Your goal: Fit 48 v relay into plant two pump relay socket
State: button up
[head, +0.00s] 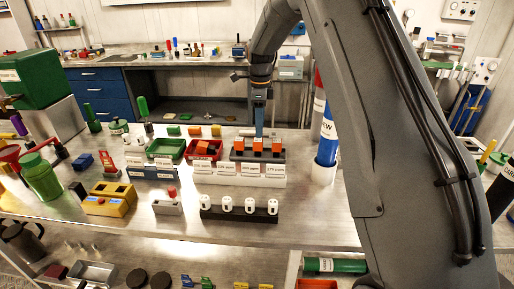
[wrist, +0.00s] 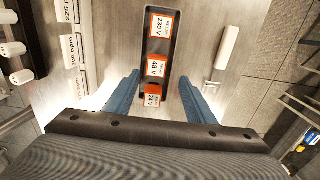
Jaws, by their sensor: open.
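Three orange relays stand in a row in a dark tray (wrist: 151,17). In the wrist view their labels read 230 V (wrist: 160,25), 48 V (wrist: 157,66) and 24 V (wrist: 153,95). The 48 V relay is the middle one, also in the head view (head: 257,145). My gripper (wrist: 158,76) is open and empty, with one blue finger on each side of the row, near the 48 V and 24 V relays. In the head view my gripper (head: 259,132) is upright above the row's middle. I cannot tell whether it touches a relay. I cannot identify the plant two pump relay socket.
Labelled white ppm cards (head: 226,169) stand before the tray, with white cylinders on a black rack (head: 238,209) nearer. A red bin (head: 199,149), green bin (head: 165,147) and yellow block (head: 109,200) are left. A blue-and-white cylinder (head: 327,137) stands close right.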

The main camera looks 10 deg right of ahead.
aim_at(258, 140)
jog(key=shift+s+a+f, duration=0.1)
jog(key=shift+a+f, duration=0.25)
jog(key=shift+f, duration=0.5)
jog(key=f+p, duration=0.1)
jog(key=f, duration=0.1)
jog(key=f+p, duration=0.2)
jog(key=shift+s+a, duration=0.15)
jog(key=shift+s, duration=0.05)
jog(key=shift+f, duration=0.6)
jog(key=c, duration=1.2)
jog(key=shift+o, duration=0.2)
jog(key=shift+w+r, duration=0.1)
jog(key=shift+r, duration=0.05)
